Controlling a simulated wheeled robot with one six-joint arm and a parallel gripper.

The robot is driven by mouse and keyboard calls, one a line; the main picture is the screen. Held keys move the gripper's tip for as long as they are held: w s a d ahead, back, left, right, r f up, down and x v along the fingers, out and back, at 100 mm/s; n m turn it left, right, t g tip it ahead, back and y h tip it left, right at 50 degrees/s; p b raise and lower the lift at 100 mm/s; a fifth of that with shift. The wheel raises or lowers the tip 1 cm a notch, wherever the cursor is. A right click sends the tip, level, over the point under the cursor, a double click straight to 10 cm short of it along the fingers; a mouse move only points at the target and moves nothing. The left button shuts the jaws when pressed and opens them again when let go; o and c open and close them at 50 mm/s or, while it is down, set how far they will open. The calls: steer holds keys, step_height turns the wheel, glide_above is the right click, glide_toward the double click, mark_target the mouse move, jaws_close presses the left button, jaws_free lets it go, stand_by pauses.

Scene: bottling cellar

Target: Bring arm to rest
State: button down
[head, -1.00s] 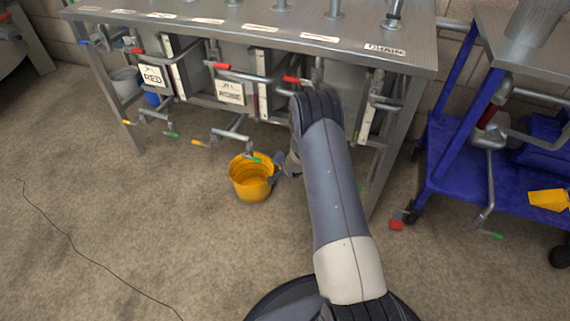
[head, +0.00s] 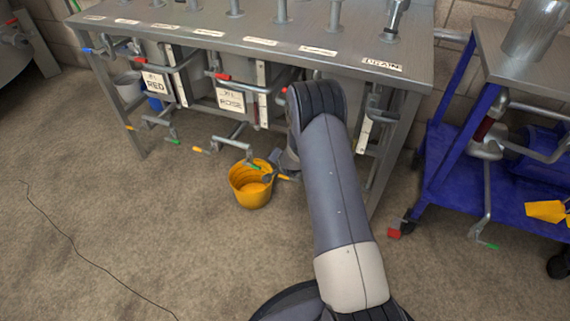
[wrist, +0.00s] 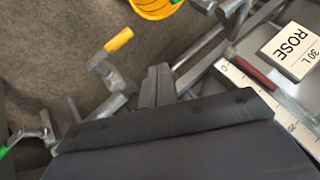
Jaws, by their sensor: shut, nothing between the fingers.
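My gripper (wrist: 157,88) is shut and empty, its two dark fingers together in the wrist view. In the head view my arm reaches forward toward the steel bench. Its end (head: 278,160) is partly hidden behind my forearm, above and right of the yellow bucket on the floor. A tap pipe with a yellow handle (wrist: 119,40) is left of the fingers in the wrist view. I cannot tell how far apart they are.
The steel bench (head: 245,35) carries tanks marked RED (head: 154,83) and ROSE (head: 231,100), with taps jutting out. The yellow bucket (head: 250,190) stands below. A blue cart (head: 460,185) stands at right. A thin cable (head: 75,245) lies on clear floor at left.

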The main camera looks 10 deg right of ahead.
step_height(320, 180, up, 5)
steer(key=s+a+p, duration=0.1)
steer(key=s+a, duration=0.1)
steer(key=shift+s, duration=0.4)
steer(key=b, duration=0.3)
glide_above(284, 176)
step_height(284, 176, down, 7)
step_height(284, 176, down, 4)
steer(key=shift+a+r+b, duration=0.1)
steer(key=shift+b, duration=0.35)
steer(key=shift+s+a+f, duration=0.15)
steer(key=shift+s+f, duration=0.05)
steer(key=shift+f, duration=0.45)
